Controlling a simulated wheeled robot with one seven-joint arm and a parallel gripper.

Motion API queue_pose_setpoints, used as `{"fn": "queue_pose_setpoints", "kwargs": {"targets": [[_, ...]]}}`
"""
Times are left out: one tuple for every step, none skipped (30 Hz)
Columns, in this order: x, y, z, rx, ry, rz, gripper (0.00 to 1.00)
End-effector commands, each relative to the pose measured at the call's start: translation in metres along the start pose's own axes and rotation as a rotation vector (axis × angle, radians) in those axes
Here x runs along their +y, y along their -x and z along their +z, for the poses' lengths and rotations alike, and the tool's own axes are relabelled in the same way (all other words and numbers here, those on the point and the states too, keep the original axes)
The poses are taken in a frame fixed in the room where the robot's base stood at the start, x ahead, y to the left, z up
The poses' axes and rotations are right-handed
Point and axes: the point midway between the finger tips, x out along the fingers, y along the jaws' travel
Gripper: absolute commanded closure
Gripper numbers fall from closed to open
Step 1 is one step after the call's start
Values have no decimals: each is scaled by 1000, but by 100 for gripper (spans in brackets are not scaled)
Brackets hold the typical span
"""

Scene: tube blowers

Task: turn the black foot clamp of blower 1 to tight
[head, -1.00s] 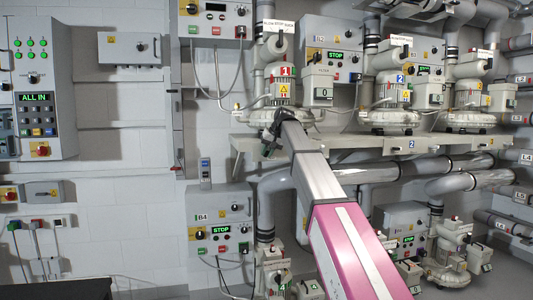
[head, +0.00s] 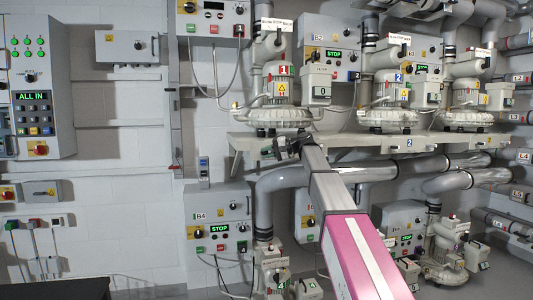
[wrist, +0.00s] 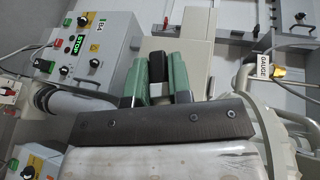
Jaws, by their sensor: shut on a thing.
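Blower 1 (head: 270,113), a cream machine with a red number 1 plate (head: 283,70), stands at the left of the upper shelf. My gripper (head: 284,150) is at the shelf's front edge, just below the blower's base. In the wrist view my gripper (wrist: 178,70) has green finger pads shut on a black upright piece, which looks like the foot clamp (wrist: 181,74). The clamp's lower part is hidden behind the dark bar of my gripper. I cannot read how tight it is.
Blower 2 (head: 391,118) stands to the right on the same shelf (head: 350,145). Grey pipes (head: 283,180) run below the shelf. The B4 control box (head: 219,215) hangs on the wall at lower left, also in the wrist view (wrist: 85,60).

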Motion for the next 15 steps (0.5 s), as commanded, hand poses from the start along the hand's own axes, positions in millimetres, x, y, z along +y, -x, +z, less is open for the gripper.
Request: {"fn": "queue_pose_setpoints", "kwargs": {"targets": [[2,0,0,2,-16,-34,100],[2,0,0,1,-24,-55,100],[3,0,1,1,-35,-81,100],[3,0,0,1,-42,-100,100],[3,0,0,2,-50,-118,100],[4,0,0,2,-59,-141,100],[4,0,0,2,-66,-156,100],[4,0,0,2,-72,-171,100],[4,0,0,1,-79,-188,100],[4,0,0,1,-84,-201,100],[4,0,0,1,-89,-212,100],[4,0,0,2,-94,-225,100],[4,0,0,2,-98,-235,100],[4,0,0,2,-101,-242,100],[4,0,0,2,-105,-251,100]]}}
